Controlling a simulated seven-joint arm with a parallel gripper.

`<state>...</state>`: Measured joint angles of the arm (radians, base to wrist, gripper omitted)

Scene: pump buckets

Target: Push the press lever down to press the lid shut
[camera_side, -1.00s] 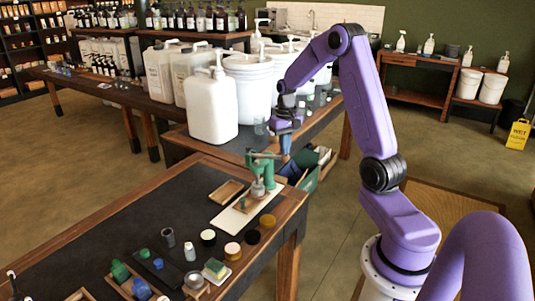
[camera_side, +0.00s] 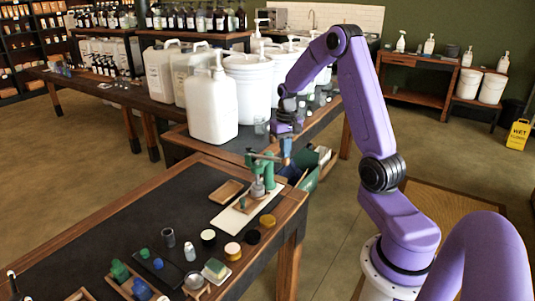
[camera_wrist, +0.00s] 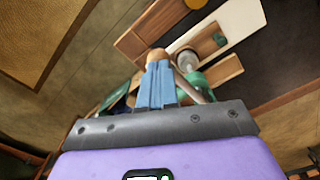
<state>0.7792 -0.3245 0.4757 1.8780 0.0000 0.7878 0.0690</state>
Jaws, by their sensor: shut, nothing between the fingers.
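The green press (camera_side: 268,171) stands upright on a pale board at the far end of the near table. Its lever (camera_side: 264,157) sticks out near the top, roughly level. A small grey jar (camera_side: 257,189) sits under the press; whether its lid is seated is too small to tell. My gripper (camera_side: 287,152) is shut and empty, its blue fingers pointing down beside the lever's right end; I cannot tell whether they touch it. In the wrist view the shut fingers (camera_wrist: 156,85) are beside the lever's grey bar (camera_wrist: 200,88), with the jar (camera_wrist: 187,60) beyond.
A wooden tray (camera_side: 226,191) lies left of the press. Several small jars and bottles, such as a dark cup (camera_side: 168,238), stand nearer on the table (camera_side: 110,225). Large white jugs (camera_side: 212,108) and buckets crowd the bench behind. Open floor lies right of the table.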

